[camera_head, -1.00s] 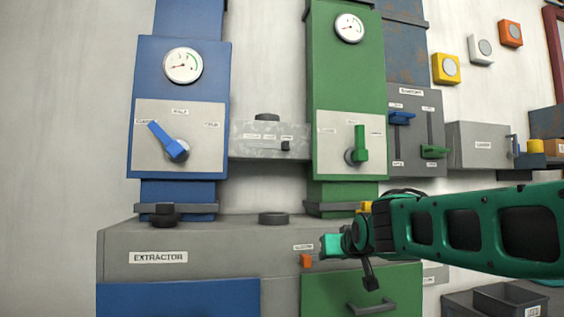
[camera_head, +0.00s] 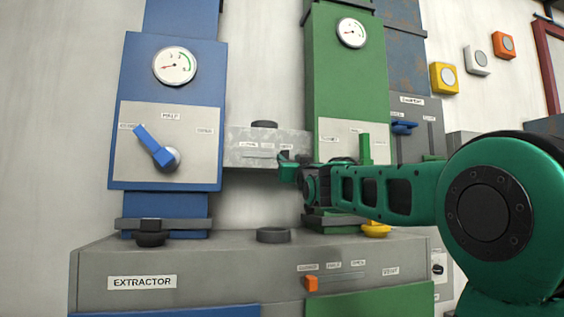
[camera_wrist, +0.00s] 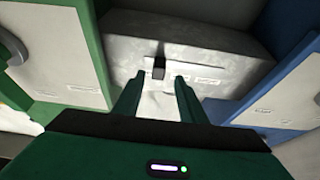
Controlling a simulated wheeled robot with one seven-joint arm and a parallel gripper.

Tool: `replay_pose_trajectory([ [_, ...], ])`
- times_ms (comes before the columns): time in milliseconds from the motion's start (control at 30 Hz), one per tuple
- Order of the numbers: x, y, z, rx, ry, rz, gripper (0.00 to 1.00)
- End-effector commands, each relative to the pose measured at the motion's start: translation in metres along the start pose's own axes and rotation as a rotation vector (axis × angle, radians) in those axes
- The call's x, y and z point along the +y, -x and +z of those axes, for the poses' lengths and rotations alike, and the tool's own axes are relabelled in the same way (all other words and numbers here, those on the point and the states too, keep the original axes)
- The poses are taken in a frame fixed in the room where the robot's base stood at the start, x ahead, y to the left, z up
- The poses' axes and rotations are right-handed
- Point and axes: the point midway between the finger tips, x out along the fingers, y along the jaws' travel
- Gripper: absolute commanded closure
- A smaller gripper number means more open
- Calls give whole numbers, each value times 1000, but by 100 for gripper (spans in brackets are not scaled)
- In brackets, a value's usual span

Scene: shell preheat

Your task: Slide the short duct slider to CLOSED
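The short duct (camera_head: 240,148) is a mottled grey metal box between the blue and green columns. It also fills the upper middle of the wrist view (camera_wrist: 200,45), upside down. Its slider, a small black knob (camera_wrist: 159,68), sits in a thin horizontal slot, with small labels along the duct. My gripper (camera_wrist: 157,82) is open and empty, its two green fingers apart, with the knob just beyond and between the tips in the picture. I cannot tell whether they touch it. In the head view my gripper (camera_head: 286,165) is at the duct's right end and hides the knob.
The blue panel with its blue lever (camera_head: 153,147) stands left of the duct. The green panel's lever (camera_head: 365,150) stands close right, partly behind my arm. Below is the extractor box (camera_head: 200,270) with an orange slider (camera_head: 311,284) and a dark ring (camera_head: 273,235) on top.

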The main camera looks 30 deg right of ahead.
Motion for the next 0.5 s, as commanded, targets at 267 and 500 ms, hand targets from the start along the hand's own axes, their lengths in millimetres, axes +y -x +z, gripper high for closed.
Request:
replay_pose_trajectory([
  [267,2,-40,0,-1,1,3,62],
  [500,2,-51,1,-2,1,3,62],
])
